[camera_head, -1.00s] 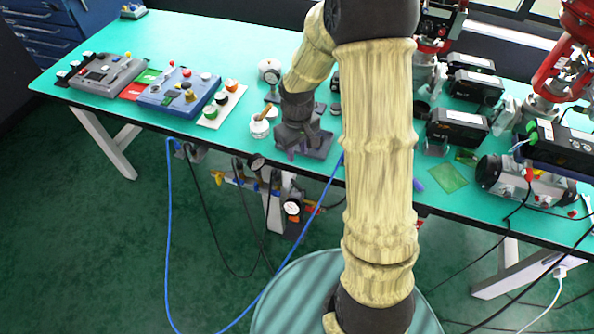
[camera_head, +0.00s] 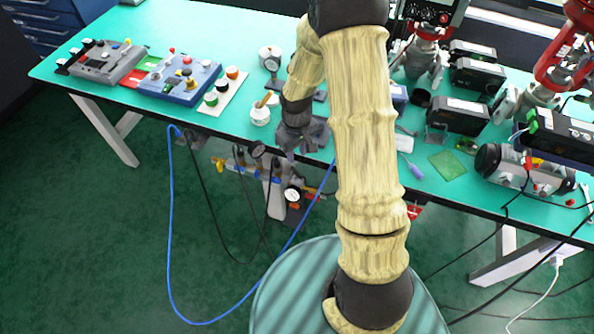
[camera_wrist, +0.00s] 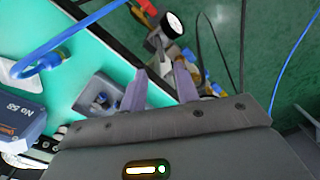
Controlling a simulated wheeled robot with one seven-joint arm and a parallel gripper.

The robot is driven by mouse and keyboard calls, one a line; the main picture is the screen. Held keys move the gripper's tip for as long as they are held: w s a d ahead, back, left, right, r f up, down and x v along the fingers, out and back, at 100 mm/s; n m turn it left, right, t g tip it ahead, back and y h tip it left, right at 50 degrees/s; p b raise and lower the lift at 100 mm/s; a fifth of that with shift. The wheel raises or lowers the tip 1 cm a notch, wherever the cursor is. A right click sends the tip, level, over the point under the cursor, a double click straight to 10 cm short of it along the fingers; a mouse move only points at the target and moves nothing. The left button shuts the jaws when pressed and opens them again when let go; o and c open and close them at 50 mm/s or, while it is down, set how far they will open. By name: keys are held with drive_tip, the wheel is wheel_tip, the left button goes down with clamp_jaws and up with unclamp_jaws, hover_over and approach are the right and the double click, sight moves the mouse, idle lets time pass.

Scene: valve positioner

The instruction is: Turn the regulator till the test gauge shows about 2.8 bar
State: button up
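A round white gauge (camera_head: 292,195) sits below the table's front edge, on a dark fitting. A white-faced gauge also shows at the top of the wrist view (camera_wrist: 172,23), tilted; its reading is too small to tell. Beside it is a pipe assembly with grey, yellow and blue parts (camera_head: 222,163); I cannot tell for certain which part is the regulator. My gripper (camera_head: 290,156) points down at the table's front edge, above and behind the gauge. In the wrist view its two purple fingers (camera_wrist: 160,75) are apart with nothing held between them, clear of the gauge.
The green table (camera_head: 185,35) carries a blue control box (camera_head: 180,82), a white button plate (camera_head: 222,90) and a small gauge stand (camera_head: 270,62). A blue hose (camera_head: 170,230) and dark cables hang in front. Floor at the lower left is clear.

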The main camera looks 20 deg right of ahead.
sight(297, 171)
wheel_tip(297, 171, down, 10)
drive_tip(key=shift+f, duration=0.15)
idle(0.3)
drive_tip(key=shift+c, duration=0.2)
clamp_jaws()
